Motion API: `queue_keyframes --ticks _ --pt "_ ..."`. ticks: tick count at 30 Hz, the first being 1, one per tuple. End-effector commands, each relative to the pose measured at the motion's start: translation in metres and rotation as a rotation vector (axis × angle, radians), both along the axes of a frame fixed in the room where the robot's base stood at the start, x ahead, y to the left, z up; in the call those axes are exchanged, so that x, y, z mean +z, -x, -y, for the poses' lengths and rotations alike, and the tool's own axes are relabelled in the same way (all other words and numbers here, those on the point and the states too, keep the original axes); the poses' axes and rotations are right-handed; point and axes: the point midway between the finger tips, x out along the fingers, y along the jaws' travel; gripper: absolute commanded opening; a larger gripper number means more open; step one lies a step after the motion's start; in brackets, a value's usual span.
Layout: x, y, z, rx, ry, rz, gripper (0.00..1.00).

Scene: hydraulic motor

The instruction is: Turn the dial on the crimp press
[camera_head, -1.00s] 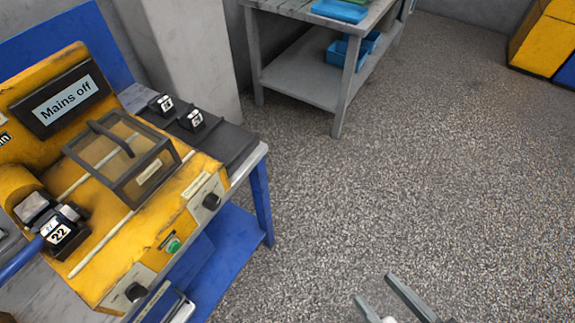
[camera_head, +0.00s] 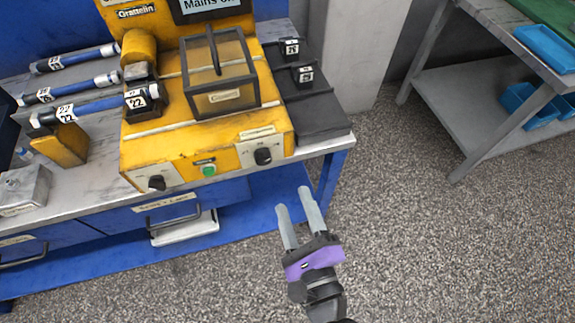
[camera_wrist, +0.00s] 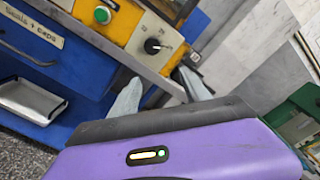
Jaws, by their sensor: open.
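The yellow crimp press (camera_head: 190,148) stands on the workbench in the head view, with a dark-framed clear guard box (camera_head: 222,85) on top. Its front has a black dial (camera_head: 263,156) on a pale plate at the right, a green button (camera_head: 209,170) in the middle and a second black knob (camera_head: 156,183) at the left. My gripper (camera_head: 293,208) is open and empty, in front of and below the press's right end, apart from it. In the wrist view the right dial (camera_wrist: 152,46) shows beyond the fingers (camera_wrist: 165,92), with the green button (camera_wrist: 102,15) to its left.
Blue hoses (camera_head: 85,107) with number tags lie left of the press. Small black tagged blocks (camera_head: 302,74) sit on a dark mat to its right. A drawer handle (camera_head: 182,228) juts from the bench front. Open floor lies right of the bench, before a grey table (camera_head: 455,85).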

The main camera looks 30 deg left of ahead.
Motion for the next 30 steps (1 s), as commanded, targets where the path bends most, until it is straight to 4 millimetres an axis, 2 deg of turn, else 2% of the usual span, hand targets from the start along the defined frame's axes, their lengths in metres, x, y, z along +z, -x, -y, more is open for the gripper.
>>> queue_keyframes --ticks 1,3,8,18,24,30 --pt "0.004 0.0 -0.014 0.028 -0.044 -0.027 0.55" --pt "0.008 0.0 -0.026 0.053 -0.084 -0.06 0.55" --pt "0.013 -0.005 -0.041 0.071 -0.114 -0.085 0.55" --pt "0.013 -0.035 -0.081 0.069 -0.111 -0.082 0.55" --pt "0.012 -0.045 -0.093 0.068 -0.11 -0.082 0.55" --pt "0.011 -0.046 -0.095 0.067 -0.11 -0.082 0.55"
